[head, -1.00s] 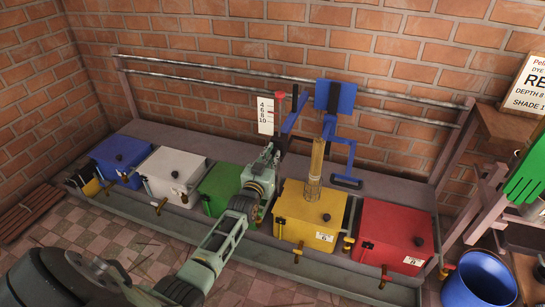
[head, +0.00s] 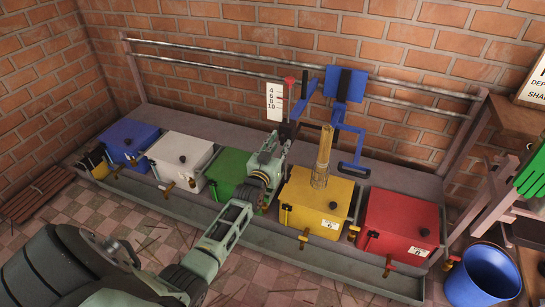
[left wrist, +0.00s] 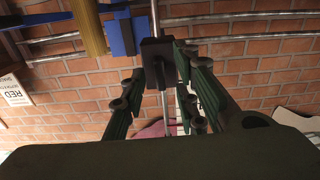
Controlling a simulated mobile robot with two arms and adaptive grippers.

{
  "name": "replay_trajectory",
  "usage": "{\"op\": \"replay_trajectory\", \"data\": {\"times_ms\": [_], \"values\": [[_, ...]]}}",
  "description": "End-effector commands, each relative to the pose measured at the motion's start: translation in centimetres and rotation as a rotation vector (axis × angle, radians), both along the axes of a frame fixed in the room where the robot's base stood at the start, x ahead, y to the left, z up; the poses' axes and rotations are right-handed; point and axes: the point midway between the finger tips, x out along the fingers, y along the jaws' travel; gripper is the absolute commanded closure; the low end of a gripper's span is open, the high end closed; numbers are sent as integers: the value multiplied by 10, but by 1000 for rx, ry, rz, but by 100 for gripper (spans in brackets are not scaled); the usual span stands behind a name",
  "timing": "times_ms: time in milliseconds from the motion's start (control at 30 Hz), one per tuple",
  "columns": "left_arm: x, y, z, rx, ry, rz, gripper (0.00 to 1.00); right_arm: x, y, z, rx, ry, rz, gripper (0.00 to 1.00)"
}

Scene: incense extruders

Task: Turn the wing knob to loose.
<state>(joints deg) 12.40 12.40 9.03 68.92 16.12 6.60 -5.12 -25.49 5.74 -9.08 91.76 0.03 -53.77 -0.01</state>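A dark clamp block (head: 287,131) sits on an upright rod behind the green box, beside the white scale plate (head: 274,101). A small red piece (head: 289,82) tops the rod. I cannot make out a clear wing shape, so which part is the wing knob is uncertain. My left gripper (head: 281,139) reaches up to the block from the front. In the left wrist view its fingers (left wrist: 165,92) are spread apart, with the dark block (left wrist: 157,61) ahead, between their lines. No clear contact shows. My right gripper is not in view.
A blue bracket (head: 345,84) and a clear-walled tube (head: 322,160) stand right of the block. Blue, white, green, yellow (head: 315,203) and red (head: 398,224) boxes line the bench. Metal rails (head: 215,63) run behind. A blue bucket (head: 484,274) stands at lower right.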

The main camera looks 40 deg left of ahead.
Motion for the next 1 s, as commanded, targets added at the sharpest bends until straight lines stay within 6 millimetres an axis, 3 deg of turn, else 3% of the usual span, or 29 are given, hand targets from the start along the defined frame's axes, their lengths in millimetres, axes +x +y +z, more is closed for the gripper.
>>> {"op": "replay_trajectory", "data": {"times_ms": [500,700,1000], "values": [[-92,-23,-1,-1,3,0,72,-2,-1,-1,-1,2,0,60],[-104,-25,0,0,1,0,72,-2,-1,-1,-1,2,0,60],[-105,-25,0,0,1,0,72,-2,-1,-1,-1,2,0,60]]}}
